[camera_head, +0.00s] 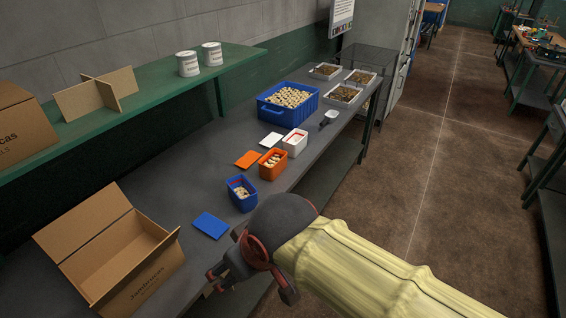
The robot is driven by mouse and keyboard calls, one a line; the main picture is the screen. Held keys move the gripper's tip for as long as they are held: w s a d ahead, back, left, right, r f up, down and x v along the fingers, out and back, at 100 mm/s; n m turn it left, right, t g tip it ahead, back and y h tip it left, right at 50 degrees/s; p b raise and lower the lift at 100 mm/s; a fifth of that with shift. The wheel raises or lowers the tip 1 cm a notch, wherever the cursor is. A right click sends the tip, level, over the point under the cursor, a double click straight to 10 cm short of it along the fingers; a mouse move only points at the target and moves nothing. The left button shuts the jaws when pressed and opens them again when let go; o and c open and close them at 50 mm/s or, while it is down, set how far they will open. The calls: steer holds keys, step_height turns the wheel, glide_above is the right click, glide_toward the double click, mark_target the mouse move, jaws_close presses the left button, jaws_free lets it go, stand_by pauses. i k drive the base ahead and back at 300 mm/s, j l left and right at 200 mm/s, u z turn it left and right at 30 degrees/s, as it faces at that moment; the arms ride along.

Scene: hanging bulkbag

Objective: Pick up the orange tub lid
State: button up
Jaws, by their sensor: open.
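The orange tub lid (248,160) lies flat on the grey workbench, left of the orange tub (272,161), which holds some pale pieces. A white lid (271,140) lies just behind it, and a blue lid (210,225) lies nearer to me. My gripper (252,286) is in the lower middle of the view, in front of the blue lid and well short of the orange lid. Its fingers are spread apart and I see nothing between them. My arm hides part of the bench's front edge.
A blue tub (241,193) and a white tub (295,143) flank the orange tub. A large blue crate (288,104) stands behind. An open cardboard box (113,255) is at the left, under a green shelf (130,108). The grey bench (185,187) is bare left of the lids.

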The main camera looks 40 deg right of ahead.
mark_target(246, 161)
steer(key=l+z, duration=0.2)
steer(key=z, duration=0.8)
steer(key=i+j, duration=0.05)
